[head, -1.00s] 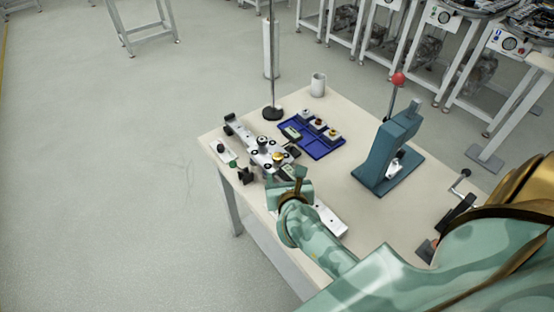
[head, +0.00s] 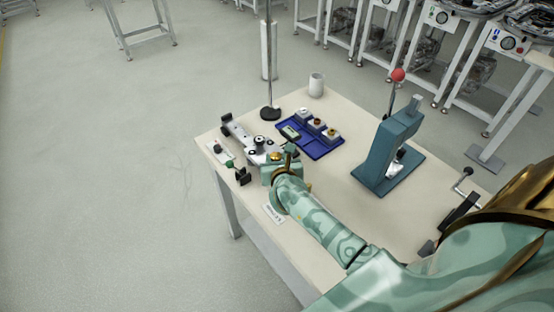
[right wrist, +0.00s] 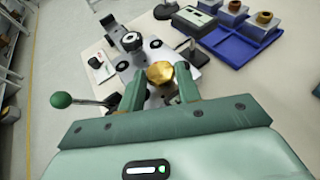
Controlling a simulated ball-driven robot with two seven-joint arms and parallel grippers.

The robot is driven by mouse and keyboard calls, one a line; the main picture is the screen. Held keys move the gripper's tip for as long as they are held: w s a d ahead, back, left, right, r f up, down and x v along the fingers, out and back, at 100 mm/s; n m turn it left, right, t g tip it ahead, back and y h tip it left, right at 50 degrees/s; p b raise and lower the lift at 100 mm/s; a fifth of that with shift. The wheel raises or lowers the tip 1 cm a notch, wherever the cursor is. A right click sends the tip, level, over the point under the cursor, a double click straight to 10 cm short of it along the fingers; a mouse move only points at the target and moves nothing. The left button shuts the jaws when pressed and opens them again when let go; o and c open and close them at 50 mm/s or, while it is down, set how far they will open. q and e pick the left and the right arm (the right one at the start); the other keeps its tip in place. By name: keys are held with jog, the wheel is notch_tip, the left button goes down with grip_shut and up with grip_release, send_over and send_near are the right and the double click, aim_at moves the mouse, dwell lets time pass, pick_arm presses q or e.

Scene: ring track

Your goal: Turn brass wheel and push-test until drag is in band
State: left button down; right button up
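The brass wheel (head: 276,156) sits on a metal carriage on the ring track (head: 238,133). In the right wrist view the brass wheel (right wrist: 160,73) lies between the fingertips of my right gripper (right wrist: 160,88), with a visible gap on each side. The fingers are apart and hold nothing. In the head view my right gripper (head: 282,163) is at the carriage, and its hand and forearm hide the near part of the track. A dark round knob (right wrist: 131,41) stands on the carriage beyond the wheel. My left gripper is out of view.
A blue tray (head: 318,153) with small blocks lies behind the track. A teal press (head: 390,150) with a red-knobbed lever stands to the right. A green-knobbed lever (right wrist: 61,100) is left of the gripper. A white cup (head: 316,85) and a pole base (head: 270,114) stand at the back.

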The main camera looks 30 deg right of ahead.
jog(key=shift+c, duration=0.7)
jog(key=shift+s+d+r+n+t+y+p, duration=0.1)
jog(key=shift+d+r+n+t+y+p, duration=0.1)
jog(key=shift+n+y+p, duration=0.25)
jog(key=shift+d+r+n+t+y+p, duration=0.1)
jog(key=shift+n+t+y+p, duration=0.2)
jog(key=shift+p, duration=0.2)
jog(key=shift+n+y+p, duration=0.3)
jog(key=shift+n+y, duration=0.15)
jog(key=shift+y, duration=0.1)
jog(key=shift+d+f+n+y, duration=0.1)
jog(key=shift+f+n+y, duration=0.15)
jog(key=shift+n+y, duration=0.2)
jog(key=o, duration=1)
jog(key=shift+c, duration=0.2)
